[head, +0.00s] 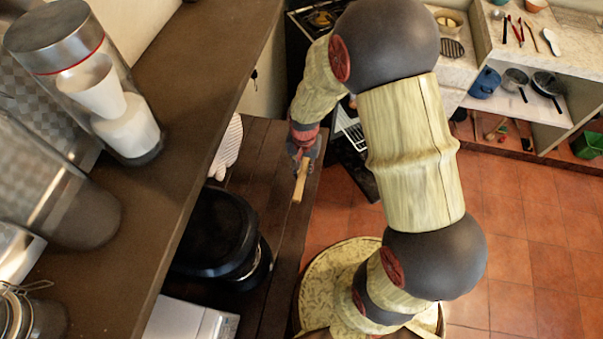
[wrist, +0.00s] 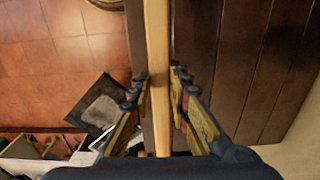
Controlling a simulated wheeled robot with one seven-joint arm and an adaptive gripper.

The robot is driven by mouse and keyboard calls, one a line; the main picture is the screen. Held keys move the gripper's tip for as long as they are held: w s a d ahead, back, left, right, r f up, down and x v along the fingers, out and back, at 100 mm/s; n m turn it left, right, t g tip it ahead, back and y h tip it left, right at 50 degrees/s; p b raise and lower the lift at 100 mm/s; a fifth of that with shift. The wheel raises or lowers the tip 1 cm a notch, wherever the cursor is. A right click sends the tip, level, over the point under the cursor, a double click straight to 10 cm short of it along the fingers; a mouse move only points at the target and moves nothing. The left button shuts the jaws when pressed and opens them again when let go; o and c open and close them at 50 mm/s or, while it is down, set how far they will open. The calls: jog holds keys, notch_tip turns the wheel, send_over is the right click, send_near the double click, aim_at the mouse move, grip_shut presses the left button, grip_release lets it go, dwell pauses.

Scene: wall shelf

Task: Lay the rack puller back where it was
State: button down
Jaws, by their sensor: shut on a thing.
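The rack puller (head: 300,184) is a light wooden stick. My gripper (head: 303,157) is shut on it near the right edge of the dark wooden counter (head: 262,160) in the head view. In the wrist view the rack puller (wrist: 157,35) runs upright through the picture, between the two fingers of my gripper (wrist: 156,84). It lies over the counter planks near their edge. I cannot tell whether it touches the wood. Its upper end in the head view is hidden by my gripper.
A black lidded pot (head: 215,235) stands on the counter, with a white appliance (head: 190,320) below it. A wall shelf (head: 175,190) with glass jars hangs over the left. A striped cloth item (head: 228,145) lies behind the pot. Tiled floor (head: 510,240) is open at right.

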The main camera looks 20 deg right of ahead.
jog(key=f, duration=0.3)
jog(key=shift+w+a+f, duration=0.2)
jog(key=shift+a, duration=0.05)
jog(key=shift+f, duration=0.2)
jog(key=shift+f+b, duration=0.5)
jog(key=shift+b, duration=0.05)
jog(key=shift+f, duration=0.1)
jog(key=c, duration=1.7)
grip_release()
jog(key=shift+o, duration=0.2)
